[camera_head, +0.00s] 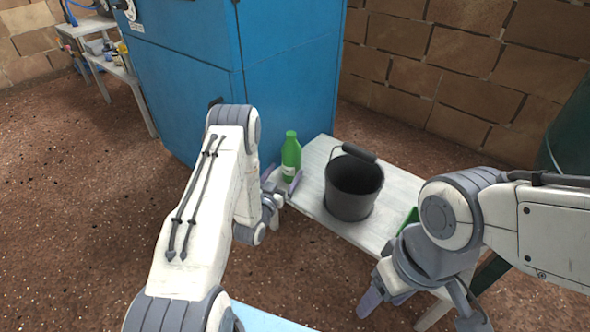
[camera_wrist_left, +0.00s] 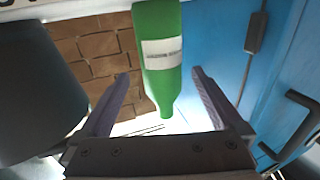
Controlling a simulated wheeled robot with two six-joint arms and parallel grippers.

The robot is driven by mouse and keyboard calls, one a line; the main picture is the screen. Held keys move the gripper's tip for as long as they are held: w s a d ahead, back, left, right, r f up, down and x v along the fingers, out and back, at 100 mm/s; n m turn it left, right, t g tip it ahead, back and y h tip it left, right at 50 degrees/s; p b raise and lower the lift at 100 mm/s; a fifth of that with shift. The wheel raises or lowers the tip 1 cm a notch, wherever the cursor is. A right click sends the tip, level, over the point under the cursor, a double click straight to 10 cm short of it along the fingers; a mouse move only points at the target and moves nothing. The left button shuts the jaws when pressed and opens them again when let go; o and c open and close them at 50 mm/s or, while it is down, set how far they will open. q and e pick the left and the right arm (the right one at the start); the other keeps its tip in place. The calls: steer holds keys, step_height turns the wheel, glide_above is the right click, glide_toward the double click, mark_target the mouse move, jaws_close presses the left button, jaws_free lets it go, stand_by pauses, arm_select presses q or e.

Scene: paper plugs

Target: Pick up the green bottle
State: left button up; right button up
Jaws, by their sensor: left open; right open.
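The green bottle (camera_head: 291,160) stands upright on the left end of a pale bench, beside a black bucket. It has a white label, seen in the left wrist view (camera_wrist_left: 160,55), where it appears upside down. My left gripper (camera_head: 281,180) is open at the bottle's lower part. In the left wrist view its two fingers (camera_wrist_left: 163,93) lie on either side of the bottle, with gaps to both sides. Whether the bottle is fully between the fingertips is hard to tell. My right gripper (camera_head: 422,312) is open and empty, low in front of the bench's right part.
The black bucket (camera_head: 353,188) stands on the pale bench (camera_head: 318,152) right of the bottle. A green object (camera_head: 409,219) is mostly hidden behind my right arm. A tall blue cabinet (camera_head: 200,75) stands behind the bottle. A brick wall (camera_head: 470,60) is at the back.

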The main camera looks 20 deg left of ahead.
mark_target(289, 166)
arm_select(q)
steer(key=w+b, duration=0.1)
steer(key=w, duration=0.2)
steer(key=shift+w+d, duration=0.1)
steer(key=shift+w, duration=0.25)
steer(key=w+b, duration=0.3)
steer(key=w, duration=0.1)
steer(key=shift+w+r+b, duration=0.15)
steer(key=shift+w+b, duration=0.15)
steer(key=shift+w, duration=0.05)
steer(key=shift+w+r, duration=0.1)
steer(key=shift+w, duration=0.3)
steer(key=shift+c, duration=0.3)
